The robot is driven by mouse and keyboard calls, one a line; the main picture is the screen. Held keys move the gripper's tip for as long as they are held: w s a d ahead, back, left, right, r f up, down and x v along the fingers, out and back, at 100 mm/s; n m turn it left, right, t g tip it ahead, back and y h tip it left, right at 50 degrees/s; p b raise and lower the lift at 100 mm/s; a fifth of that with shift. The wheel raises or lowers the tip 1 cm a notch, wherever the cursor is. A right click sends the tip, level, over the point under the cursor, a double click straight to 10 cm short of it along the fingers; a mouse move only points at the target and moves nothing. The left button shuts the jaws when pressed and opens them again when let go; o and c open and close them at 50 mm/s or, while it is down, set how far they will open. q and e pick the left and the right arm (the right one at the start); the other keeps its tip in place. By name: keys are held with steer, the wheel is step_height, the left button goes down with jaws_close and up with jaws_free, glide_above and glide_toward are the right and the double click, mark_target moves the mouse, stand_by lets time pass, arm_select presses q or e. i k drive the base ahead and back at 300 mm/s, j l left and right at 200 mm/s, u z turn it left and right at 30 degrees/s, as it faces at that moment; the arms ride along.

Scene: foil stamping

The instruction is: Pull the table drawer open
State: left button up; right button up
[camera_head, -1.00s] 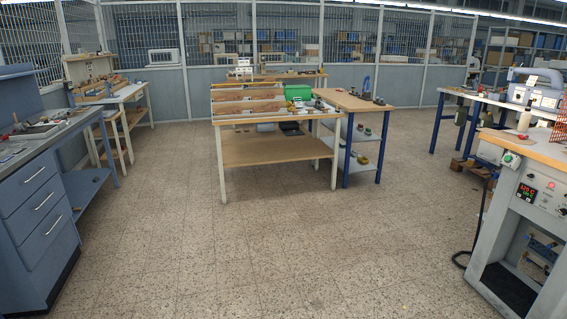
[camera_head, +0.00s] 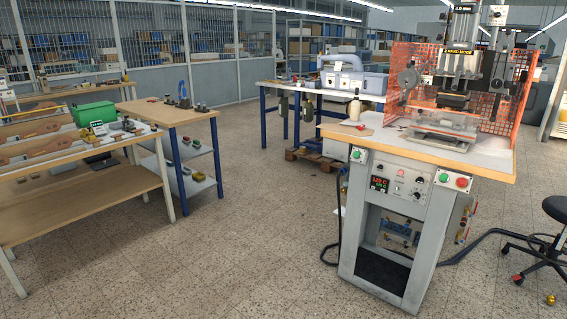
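No drawer can be made out in the view now. A blue-legged side table (camera_head: 150,112) with open shelves stands left of centre. Neither of my grippers is in view.
A long workbench (camera_head: 60,206) with a green bin (camera_head: 93,113) stands at the left. A blue-legged table (camera_head: 300,93) with a grey machine is behind. Tiled floor (camera_head: 250,255) is clear in the middle.

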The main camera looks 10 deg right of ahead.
mark_target(339, 150)
steer(key=i+l+z, duration=0.25)
steer(key=i, duration=0.2)
steer(key=i+z, duration=0.25)
steer(key=i, duration=0.15)
steer(key=i+j+z, duration=0.2)
steer(key=i, duration=1.25)
steer(key=l, duration=0.1)
